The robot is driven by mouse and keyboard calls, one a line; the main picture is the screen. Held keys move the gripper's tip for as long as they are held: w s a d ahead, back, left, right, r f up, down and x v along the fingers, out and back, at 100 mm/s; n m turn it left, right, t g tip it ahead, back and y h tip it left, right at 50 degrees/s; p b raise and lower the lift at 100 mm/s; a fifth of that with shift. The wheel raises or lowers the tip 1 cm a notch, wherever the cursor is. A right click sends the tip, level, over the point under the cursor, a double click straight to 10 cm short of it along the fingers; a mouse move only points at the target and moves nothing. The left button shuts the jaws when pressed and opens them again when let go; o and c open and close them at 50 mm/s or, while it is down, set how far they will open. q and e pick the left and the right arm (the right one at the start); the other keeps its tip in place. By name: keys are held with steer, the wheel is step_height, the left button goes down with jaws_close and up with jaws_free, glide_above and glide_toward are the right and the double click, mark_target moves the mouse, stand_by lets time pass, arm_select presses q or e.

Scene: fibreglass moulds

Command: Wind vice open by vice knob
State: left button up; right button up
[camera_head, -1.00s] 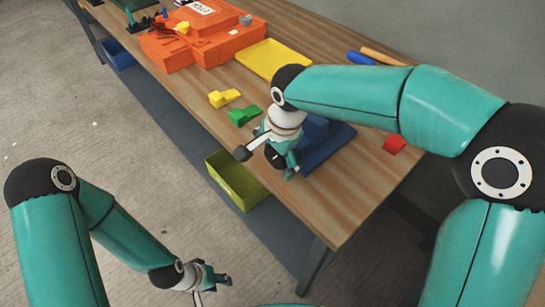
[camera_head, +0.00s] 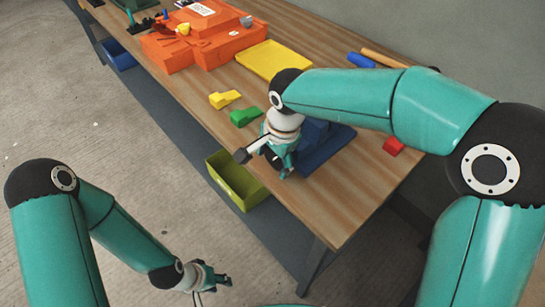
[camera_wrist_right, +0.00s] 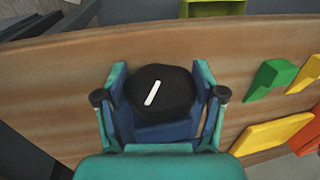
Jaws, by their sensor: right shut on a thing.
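The blue vice (camera_head: 328,148) stands near the front edge of the wooden workbench, partly hidden behind my right arm and gripper. In the right wrist view its black knob (camera_wrist_right: 160,92) with a white mark lies between my right gripper's fingers, with the blue vice body (camera_wrist_right: 165,132) behind it. My right gripper (camera_head: 282,168) is shut on the knob, one finger on each side. In the head view the knob is hidden by the gripper. My left gripper (camera_head: 218,279) hangs low over the floor, away from the bench; its fingers are too small to judge.
Green (camera_head: 245,116) and yellow (camera_head: 224,99) blocks lie left of the vice. A yellow tray (camera_head: 273,59) and orange moulds (camera_head: 200,40) stand farther back. A red block (camera_head: 393,146) lies to the right. A green bin (camera_head: 237,181) sits below the bench edge.

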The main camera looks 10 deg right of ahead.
steer(key=g+h+p, duration=0.3)
steer(key=g+p, duration=0.1)
steer(key=p, duration=0.6)
steer(key=shift+r, duration=0.2)
steer(key=shift+f+g+h+p, duration=0.2)
steer(key=shift+g+h+p, duration=0.4)
steer(key=shift+p, duration=0.45)
steer(key=o, duration=1.2)
steer(key=shift+c, duration=0.2)
steer(key=shift+w, duration=0.1)
steer(key=v, duration=1.1)
steer(key=shift+w+r, duration=0.25)
steer(key=shift+r, duration=0.05)
